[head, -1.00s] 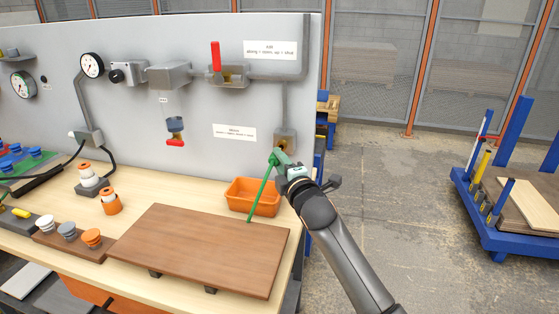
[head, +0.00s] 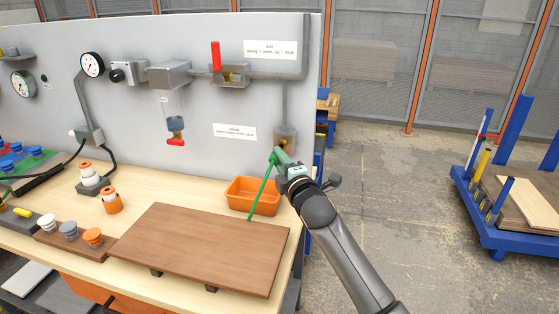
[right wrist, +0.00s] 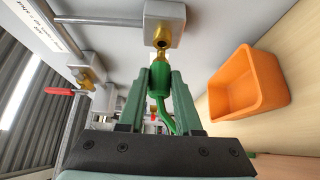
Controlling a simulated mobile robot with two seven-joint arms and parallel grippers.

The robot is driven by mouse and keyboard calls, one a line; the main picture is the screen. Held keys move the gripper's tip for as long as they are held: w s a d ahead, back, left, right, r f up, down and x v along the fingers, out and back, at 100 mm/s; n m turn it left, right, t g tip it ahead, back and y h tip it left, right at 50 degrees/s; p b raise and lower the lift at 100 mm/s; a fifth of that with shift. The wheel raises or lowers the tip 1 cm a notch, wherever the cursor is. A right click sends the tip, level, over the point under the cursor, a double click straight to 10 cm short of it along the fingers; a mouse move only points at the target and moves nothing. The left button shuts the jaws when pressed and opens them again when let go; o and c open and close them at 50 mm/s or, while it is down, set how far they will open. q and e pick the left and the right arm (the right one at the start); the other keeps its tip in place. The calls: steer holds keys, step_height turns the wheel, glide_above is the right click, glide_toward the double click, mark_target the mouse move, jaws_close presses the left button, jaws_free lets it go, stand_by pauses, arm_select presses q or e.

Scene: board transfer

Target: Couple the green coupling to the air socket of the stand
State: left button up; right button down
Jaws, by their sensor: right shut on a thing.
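The green coupling (right wrist: 159,80) is between the fingers of my right gripper (head: 279,160), which is shut on it. A green hose (head: 262,192) hangs from the coupling down toward the wooden board. The brass air socket (right wrist: 161,39) sits in a grey block (head: 285,138) at the lower right of the stand's panel (head: 200,105). In the right wrist view the coupling is in line with the socket and right at its tip. I cannot tell whether they touch or are joined. My left gripper is not in view.
A valve with an upright red handle (head: 215,56) is on the pipe above. An orange bin (head: 253,196) stands below the socket. A brown board (head: 200,245) lies on the bench in front. Open floor (head: 400,220) is to the right.

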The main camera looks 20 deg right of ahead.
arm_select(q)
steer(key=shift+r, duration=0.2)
arm_select(e)
steer(key=shift+w+d+r, duration=0.1)
steer(key=shift+w+d, duration=0.3)
steer(key=shift+w, duration=0.2)
steer(key=shift+w+d, duration=0.4)
steer(key=shift+w, duration=0.15)
steer(key=c, duration=0.5)
jaws_free()
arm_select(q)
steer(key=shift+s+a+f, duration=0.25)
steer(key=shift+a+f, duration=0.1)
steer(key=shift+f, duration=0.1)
arm_select(e)
steer(key=s, duration=1.2)
steer(key=shift+s+d, duration=0.1)
steer(key=shift+s, duration=0.15)
